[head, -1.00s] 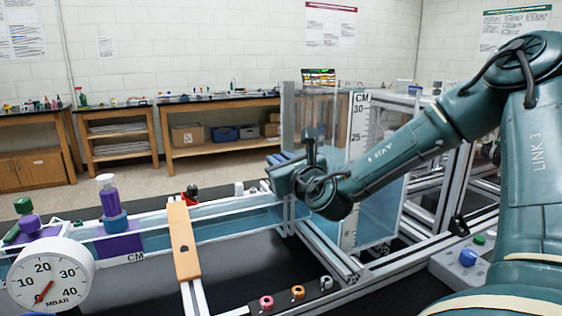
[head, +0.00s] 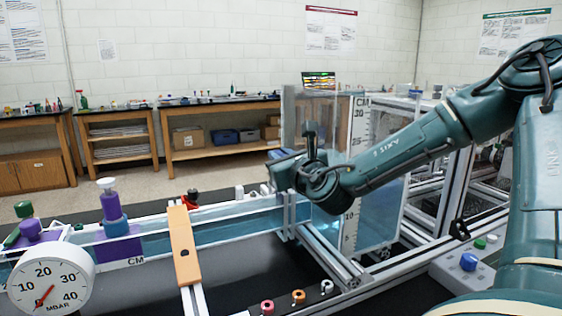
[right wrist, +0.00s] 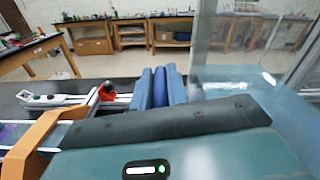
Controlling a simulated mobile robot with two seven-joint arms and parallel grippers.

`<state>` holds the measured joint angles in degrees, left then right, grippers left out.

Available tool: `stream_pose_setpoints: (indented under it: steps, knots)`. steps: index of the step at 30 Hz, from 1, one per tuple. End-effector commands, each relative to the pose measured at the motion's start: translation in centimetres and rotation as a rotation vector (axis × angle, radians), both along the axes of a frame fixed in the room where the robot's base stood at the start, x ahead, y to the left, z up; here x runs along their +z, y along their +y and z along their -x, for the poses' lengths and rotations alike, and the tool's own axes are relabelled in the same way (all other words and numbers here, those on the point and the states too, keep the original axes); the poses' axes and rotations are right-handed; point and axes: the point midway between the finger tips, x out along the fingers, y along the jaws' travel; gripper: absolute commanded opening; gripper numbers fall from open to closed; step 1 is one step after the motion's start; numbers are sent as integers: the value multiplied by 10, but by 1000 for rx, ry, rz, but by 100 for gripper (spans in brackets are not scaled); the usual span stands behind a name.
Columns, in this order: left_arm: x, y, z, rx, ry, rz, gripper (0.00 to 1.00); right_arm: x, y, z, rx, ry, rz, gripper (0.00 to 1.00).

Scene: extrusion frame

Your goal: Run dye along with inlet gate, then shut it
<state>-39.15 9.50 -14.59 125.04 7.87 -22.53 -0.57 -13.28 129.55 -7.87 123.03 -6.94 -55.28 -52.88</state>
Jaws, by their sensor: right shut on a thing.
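The gate's lower part is hidden behind my wrist. A purple dye bottle (head: 111,207) with a blue collar stands upright on the channel at the left. The water in the channel looks clear blue. My left gripper is out of view.
A round pressure gauge (head: 50,285) stands front left. An orange bridge piece (head: 184,245) crosses the channel. Pink, orange and white knobs (head: 298,296) line the near rail. A control box (head: 468,262) with blue and green buttons is at right. Black bench is bare between.

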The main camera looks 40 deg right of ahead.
Motion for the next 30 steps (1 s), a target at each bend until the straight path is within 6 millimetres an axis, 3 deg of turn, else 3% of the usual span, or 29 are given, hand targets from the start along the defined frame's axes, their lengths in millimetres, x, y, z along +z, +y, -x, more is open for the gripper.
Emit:
stream_pose_setpoints:
  steps: [2, 3, 10, 20, 30]
  knots:
    - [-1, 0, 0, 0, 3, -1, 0, 1, 0, 0, 0, -4, 5, 0]
    - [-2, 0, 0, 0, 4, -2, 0, 1, 0, 0, 0, -3, 6, 16]
    - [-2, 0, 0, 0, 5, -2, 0, 1, 0, 0, 0, -3, 4, 35]
    - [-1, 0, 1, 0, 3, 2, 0, 0, 1, 3, 0, -3, 2, 36]
    - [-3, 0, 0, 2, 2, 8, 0, 1, 18, 53, 2, -6, 0, 36]
